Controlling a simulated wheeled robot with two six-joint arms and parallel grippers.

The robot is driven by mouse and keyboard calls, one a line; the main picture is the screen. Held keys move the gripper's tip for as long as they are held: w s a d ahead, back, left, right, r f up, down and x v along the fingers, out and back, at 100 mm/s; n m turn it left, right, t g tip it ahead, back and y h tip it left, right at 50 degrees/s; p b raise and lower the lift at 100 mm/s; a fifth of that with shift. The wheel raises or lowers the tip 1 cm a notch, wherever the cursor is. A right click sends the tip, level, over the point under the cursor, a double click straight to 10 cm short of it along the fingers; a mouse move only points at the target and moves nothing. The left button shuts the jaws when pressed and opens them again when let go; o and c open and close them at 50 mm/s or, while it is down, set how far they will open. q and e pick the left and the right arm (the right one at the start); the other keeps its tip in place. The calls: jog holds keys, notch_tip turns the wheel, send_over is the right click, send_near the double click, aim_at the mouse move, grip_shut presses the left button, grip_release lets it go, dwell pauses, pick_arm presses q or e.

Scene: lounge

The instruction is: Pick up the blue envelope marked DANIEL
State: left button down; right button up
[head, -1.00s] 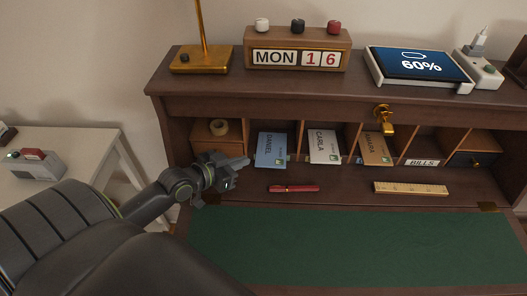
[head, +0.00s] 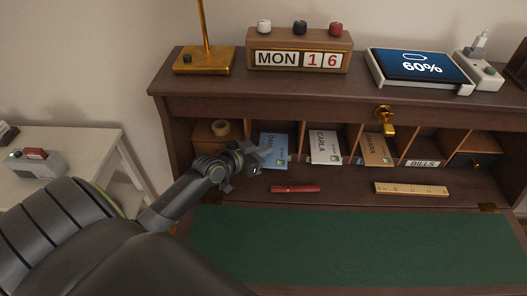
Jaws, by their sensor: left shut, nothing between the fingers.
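The blue envelope marked DANIEL (head: 279,146) stands leaning in a pigeonhole of the brown desk, left of a white envelope marked CARLA (head: 324,147) and a tan one marked AMARA (head: 377,149). My left gripper (head: 264,156) is shut and empty. Its fingertips are in front of the blue envelope's left and middle part and hide some of its lettering. I cannot tell whether they touch it. My right gripper is not in view.
A red pen (head: 295,189) and a wooden ruler (head: 411,189) lie on the desk in front of the pigeonholes. The green writing mat (head: 370,245) is clear.

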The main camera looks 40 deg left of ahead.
pick_arm(q)
jog(key=shift+s+f, duration=0.15)
jog(key=shift+f, duration=0.25)
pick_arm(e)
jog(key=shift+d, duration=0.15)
pick_arm(q)
jog(key=shift+s, duration=0.1)
jog(key=shift+s+a, duration=0.2)
jog(key=shift+s, duration=0.6)
jog(key=shift+s+a, duration=0.2)
jog(key=shift+s, duration=0.55)
jog(key=shift+w, duration=0.1)
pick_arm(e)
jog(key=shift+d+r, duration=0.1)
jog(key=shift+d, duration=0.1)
pick_arm(q)
jog(key=shift+r, duration=0.1)
